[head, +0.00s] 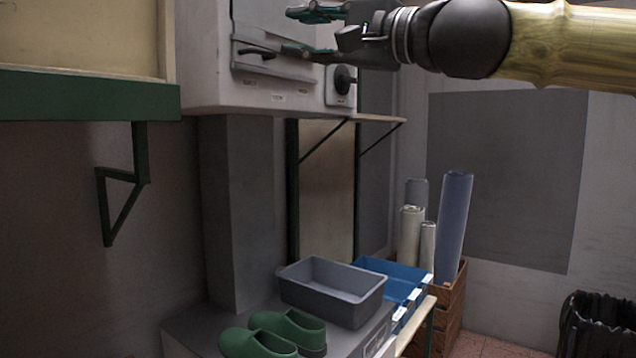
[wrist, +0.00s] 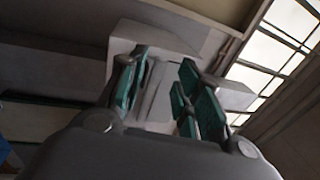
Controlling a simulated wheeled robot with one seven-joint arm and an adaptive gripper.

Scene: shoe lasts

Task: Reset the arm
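My gripper (head: 312,32) is at the top of the head view, pointing left. Its teal-padded fingers are spread apart with nothing visible between them. It is in front of a pale grey machine cabinet (head: 205,60) with a black lever and a round black knob (head: 343,79). The lower finger appears close to the lever (head: 258,53); I cannot tell whether they touch. In the wrist view, my gripper's fingers (wrist: 160,92) also stand apart, with a pale box-like shape behind them.
Below are a grey bin (head: 300,292), a blue tray (head: 425,273) and green clogs (head: 245,343). Rolls (head: 454,215) stand in a wooden crate (head: 447,315). A green-edged shelf (head: 90,98) juts in at left. A black waste basket (head: 597,325) stands at lower right.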

